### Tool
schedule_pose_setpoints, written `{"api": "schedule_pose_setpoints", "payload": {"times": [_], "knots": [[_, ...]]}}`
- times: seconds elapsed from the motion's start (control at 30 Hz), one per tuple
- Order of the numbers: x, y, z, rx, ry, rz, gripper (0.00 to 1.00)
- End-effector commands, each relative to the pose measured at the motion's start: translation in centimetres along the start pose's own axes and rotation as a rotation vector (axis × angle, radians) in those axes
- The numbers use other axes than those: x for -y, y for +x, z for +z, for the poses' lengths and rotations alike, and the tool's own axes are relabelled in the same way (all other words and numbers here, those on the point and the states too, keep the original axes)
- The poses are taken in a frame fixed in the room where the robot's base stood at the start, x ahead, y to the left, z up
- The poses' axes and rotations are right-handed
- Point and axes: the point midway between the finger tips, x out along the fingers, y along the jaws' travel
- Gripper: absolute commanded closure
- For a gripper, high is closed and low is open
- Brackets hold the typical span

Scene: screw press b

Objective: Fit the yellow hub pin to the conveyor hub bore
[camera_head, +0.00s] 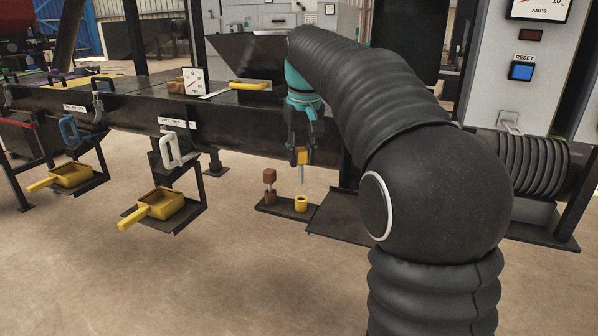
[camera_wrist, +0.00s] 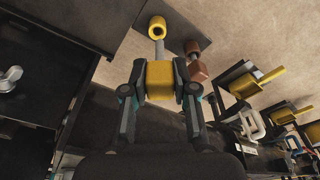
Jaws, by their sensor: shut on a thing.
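My gripper (camera_head: 302,148) is shut on the yellow head of the hub pin (camera_head: 303,157), which also shows between the fingers in the wrist view (camera_wrist: 160,80). The pin's thin grey shaft points down. A short yellow collar with a dark bore (camera_head: 301,203), apparently the hub bore, stands on a low dark plate. In the head view the shaft tip is just above the collar, with a small gap. In the wrist view the shaft overlaps the near edge of the collar (camera_wrist: 157,27), so exact alignment is unclear.
A brown pin (camera_head: 270,180) stands in a brown collar on the same plate (camera_head: 271,208), left of the yellow collar. A dark bench (camera_head: 240,130) runs behind. Yellow scoop-like trays (camera_head: 160,205) sit on low shelves to the left. Open floor lies in front.

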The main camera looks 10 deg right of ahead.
Motion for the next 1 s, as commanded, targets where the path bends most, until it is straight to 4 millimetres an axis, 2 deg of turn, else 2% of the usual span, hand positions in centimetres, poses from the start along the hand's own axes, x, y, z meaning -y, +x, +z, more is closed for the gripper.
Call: {"api": "schedule_pose_setpoints", "payload": {"times": [0.17,0.43,0.87,0.9,1.0], "knots": [[0.4,0.9,-0.5,0.001,0.002,0.0,1.0],[0.4,4.2,0.1,0.001,0.002,0.0,1.0],[0.4,4.8,0.1,0.0,0.002,0.0,1.0],[0.4,4.8,0.1,0.0,0.002,0.0,0.68],[0.4,4.8,0.1,0.0,0.002,0.0,0.48]]}}
